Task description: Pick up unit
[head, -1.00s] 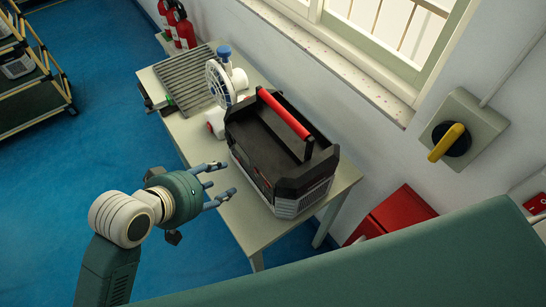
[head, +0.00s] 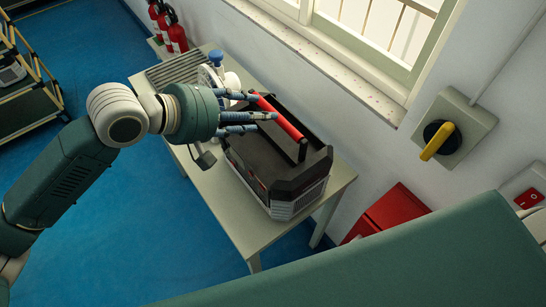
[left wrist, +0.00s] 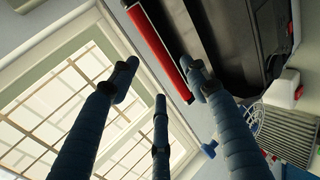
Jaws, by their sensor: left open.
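The unit is a black open-topped box (head: 283,190) with a grey vented lower part and a red bar handle (head: 284,122) across its top. It stands on a small pale table (head: 246,232). My left gripper (head: 264,113) is open, with its fingers over the far part of the unit, close to the handle's far end. In the left wrist view, the red handle (left wrist: 160,48) lies beyond the open fingers (left wrist: 160,85), and the black box (left wrist: 225,35) is at upper right. No finger is clearly closed around the handle; contact cannot be told. My right gripper is not in view.
A white fan (head: 208,76), partly hidden by my gripper, and a ribbed grey panel (head: 175,68) stand at the table's far end. The wall and window (head: 375,40) border the right side. A red box (head: 388,212) stands near the table. Blue floor (head: 185,240) is free at left.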

